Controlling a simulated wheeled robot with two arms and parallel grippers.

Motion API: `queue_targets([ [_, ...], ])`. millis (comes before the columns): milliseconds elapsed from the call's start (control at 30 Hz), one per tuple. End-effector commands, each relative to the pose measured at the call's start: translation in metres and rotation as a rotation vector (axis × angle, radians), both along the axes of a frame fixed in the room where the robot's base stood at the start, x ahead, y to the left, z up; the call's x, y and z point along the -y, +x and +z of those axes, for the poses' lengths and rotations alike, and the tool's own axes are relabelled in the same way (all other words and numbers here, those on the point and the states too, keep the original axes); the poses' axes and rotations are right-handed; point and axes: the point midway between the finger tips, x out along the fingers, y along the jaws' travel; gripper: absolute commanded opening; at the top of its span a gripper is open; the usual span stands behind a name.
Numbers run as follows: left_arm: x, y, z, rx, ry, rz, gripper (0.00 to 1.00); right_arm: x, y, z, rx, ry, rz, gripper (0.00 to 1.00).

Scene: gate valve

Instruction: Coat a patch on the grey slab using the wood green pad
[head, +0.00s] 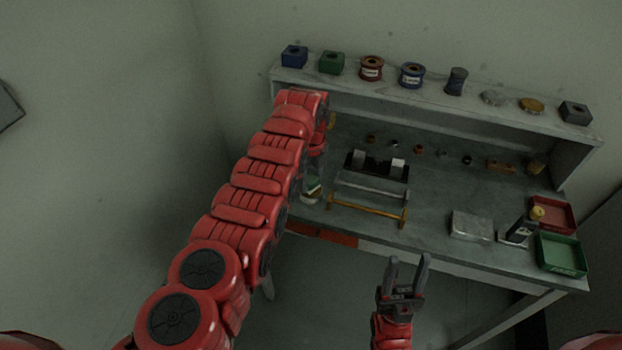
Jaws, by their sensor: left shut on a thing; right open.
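The grey slab (472,226) lies flat on the right half of the bench, with nothing on top of it. My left arm reaches over the bench's left side, and its gripper (315,172) points down there, partly hidden by the arm. It is shut on a small green item (313,187), which looks like the wood green pad; a pale part shows just below it. Whether that item touches the bench I cannot tell. My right gripper (408,272) is open and empty in front of the bench's front edge, below and left of the slab.
An orange bar (367,209) and a black rack (376,165) stand mid-bench. A raised shelf (430,97) holds spools and blocks.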

Motion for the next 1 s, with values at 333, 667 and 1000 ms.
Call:
queue_targets([
  [333, 0.0001, 0.0001, -0.0046, 0.000, 0.000, 0.000, 0.10, 0.0000, 0.0000, -0.0042, 0.000, 0.000, 0.000, 0.50],
  [667, 0.0000, 0.0001, -0.0060, 0.000, 0.000, 0.000, 0.10, 0.0000, 0.0000, -0.0053, 0.000, 0.000, 0.000, 0.50],
  [1000, -0.0001, 0.0001, -0.0067, 0.000, 0.000, 0.000, 0.10, 0.0000, 0.0000, -0.0068, 0.000, 0.000, 0.000, 0.50],
])
